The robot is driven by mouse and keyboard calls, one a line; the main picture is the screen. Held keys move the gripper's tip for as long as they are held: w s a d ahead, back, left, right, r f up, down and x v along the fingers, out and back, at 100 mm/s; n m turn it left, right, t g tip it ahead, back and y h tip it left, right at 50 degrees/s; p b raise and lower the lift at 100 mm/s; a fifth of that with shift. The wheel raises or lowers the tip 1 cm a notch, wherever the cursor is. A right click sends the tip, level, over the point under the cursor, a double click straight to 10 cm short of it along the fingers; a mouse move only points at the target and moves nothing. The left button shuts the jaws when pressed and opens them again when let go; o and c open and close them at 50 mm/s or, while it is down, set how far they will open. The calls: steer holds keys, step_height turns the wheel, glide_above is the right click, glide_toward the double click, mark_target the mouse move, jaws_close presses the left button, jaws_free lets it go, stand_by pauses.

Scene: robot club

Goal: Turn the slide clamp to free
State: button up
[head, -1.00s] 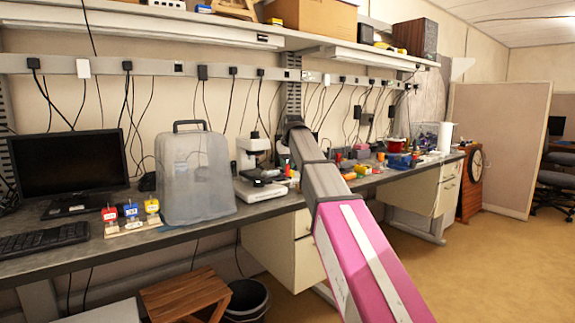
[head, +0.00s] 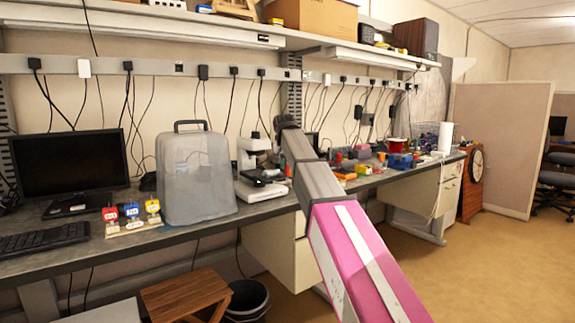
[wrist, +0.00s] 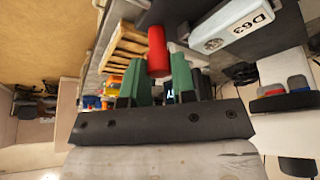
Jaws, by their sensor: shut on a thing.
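In the wrist view, my gripper (wrist: 161,76) has two green fingers closed about the lower end of a red cylinder (wrist: 157,46). The cylinder looks like a handle and stands out beyond the fingertips. In the head view my own arm hides the gripper and the clamp, so the clamp's setting cannot be read.
In the head view, a microscope (head: 254,160) and a grey translucent case (head: 195,180) stand on the workbench (head: 170,237) left of my arm. Red, blue and yellow tagged blocks (head: 131,215) stand farther left. Coloured bins (head: 400,160) crowd the bench to the right. The floor at right is open.

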steer(key=o, duration=0.9)
steer(key=shift+r, duration=0.1)
steer(key=v, duration=1)
steer(key=shift+s+r, duration=0.2)
steer(key=shift+r, duration=0.1)
steer(key=shift+s, duration=0.1)
